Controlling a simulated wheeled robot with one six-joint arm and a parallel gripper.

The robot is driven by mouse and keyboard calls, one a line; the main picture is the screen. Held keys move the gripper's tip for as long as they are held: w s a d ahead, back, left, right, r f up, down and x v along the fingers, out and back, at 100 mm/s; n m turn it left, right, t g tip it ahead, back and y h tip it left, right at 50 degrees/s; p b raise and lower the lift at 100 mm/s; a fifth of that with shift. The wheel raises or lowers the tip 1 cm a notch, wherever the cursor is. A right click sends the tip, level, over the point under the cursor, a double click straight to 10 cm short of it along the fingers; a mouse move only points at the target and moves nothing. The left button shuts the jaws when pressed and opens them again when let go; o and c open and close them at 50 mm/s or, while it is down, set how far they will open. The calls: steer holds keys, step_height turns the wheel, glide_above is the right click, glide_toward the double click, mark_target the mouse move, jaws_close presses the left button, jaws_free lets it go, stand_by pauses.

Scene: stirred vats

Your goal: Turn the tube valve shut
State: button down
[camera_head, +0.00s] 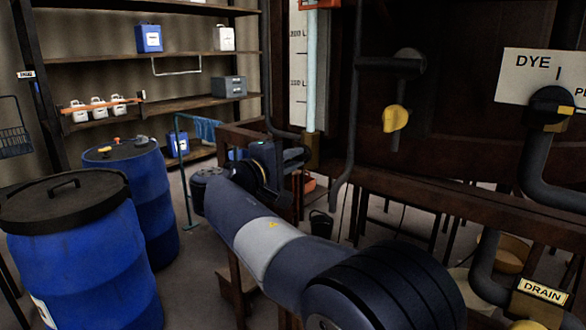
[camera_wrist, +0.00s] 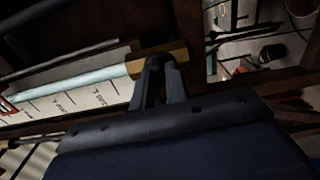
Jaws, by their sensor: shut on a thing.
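The tube valve shows as a brass fitting (camera_head: 311,152) at the foot of the pale blue upright tube (camera_head: 312,70) in the head view. In the wrist view the brass body (camera_wrist: 172,60) lies at the end of the tube (camera_wrist: 85,82). My gripper (camera_wrist: 155,64) has its dark fingers drawn together at the brass body, shut on a part of the valve that the fingertips hide. I cannot tell the handle's angle. In the head view my wrist is beside the valve, and the fingers are hard to make out.
A marked white scale board (camera_head: 298,75) stands behind the tube. A dark hanging pipe (camera_head: 350,130) and a yellow-handled valve (camera_head: 396,118) are to the right, with a DYE sign (camera_head: 520,75) and a DRAIN tag (camera_head: 543,291). Blue drums (camera_head: 85,265) stand at left.

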steer(key=shift+m, duration=0.3)
steer(key=c, duration=1.4)
jaws_free()
steer(key=shift+c, duration=0.2)
steer(key=v, duration=1)
steer(key=shift+s+a, duration=0.25)
steer(key=shift+s, duration=0.1)
steer(key=shift+w, duration=0.15)
steer(key=x, duration=1)
steer(key=shift+w+d, duration=0.2)
steer(key=shift+d, duration=0.05)
steer(key=shift+s+a, duration=0.1)
